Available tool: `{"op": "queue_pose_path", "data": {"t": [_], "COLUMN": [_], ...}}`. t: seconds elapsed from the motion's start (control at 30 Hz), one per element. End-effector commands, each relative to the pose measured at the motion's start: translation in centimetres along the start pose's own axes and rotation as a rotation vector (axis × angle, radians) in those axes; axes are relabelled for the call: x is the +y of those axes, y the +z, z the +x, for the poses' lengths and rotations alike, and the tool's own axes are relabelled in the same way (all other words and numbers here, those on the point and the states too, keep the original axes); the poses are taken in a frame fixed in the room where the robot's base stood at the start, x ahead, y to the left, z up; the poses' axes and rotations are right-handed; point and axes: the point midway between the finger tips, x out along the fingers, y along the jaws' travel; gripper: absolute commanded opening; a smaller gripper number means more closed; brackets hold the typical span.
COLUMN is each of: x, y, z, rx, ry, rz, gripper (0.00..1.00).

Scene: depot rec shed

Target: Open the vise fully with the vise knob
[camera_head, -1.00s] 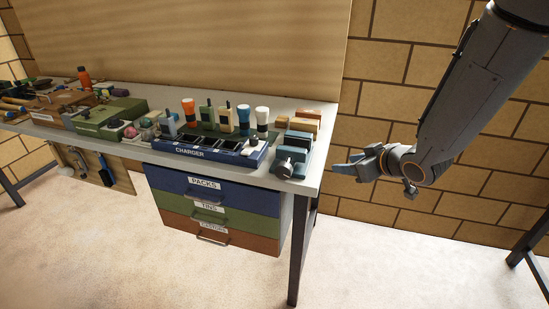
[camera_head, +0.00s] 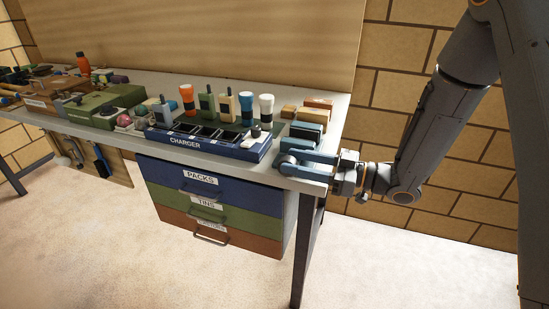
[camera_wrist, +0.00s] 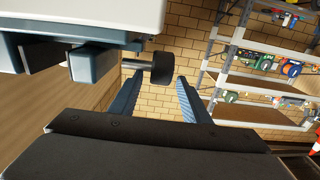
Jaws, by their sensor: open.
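The blue vise (camera_head: 308,131) sits at the right end of the bench. In the wrist view its front jaw (camera_wrist: 95,63) and a dark-faced rear jaw show at upper left, with a narrow gap between them. A thin metal screw runs from the front jaw to the dark round vise knob (camera_wrist: 162,68). My gripper (camera_head: 287,158) is open at the bench's front right corner, its blue fingers reaching left across the front of the vise. In the wrist view the knob lies between the tips of my gripper (camera_wrist: 160,76). Contact is not visible.
A blue charger (camera_head: 205,140) with several slots stands left of the vise, with upright flashlights and packs behind it. Small wooden blocks (camera_head: 304,114) lie behind the vise. Drawers (camera_head: 214,208) hang below the bench. A shelf rack (camera_wrist: 262,80) stands at right in the wrist view.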

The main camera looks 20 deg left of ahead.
Motion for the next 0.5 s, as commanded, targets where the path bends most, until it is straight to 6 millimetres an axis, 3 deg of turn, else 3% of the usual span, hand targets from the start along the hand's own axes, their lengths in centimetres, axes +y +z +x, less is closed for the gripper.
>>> {"op": "queue_pose_path", "data": {"t": [0.3,0.5], "x": [0.0,0.1], "y": [-0.1,0.0], "z": [4.7,6.1], "rx": [0.0,-0.001], "ry": [0.001,0.004], "rz": [0.0,0.0], "gripper": [0.43,0.43]}}
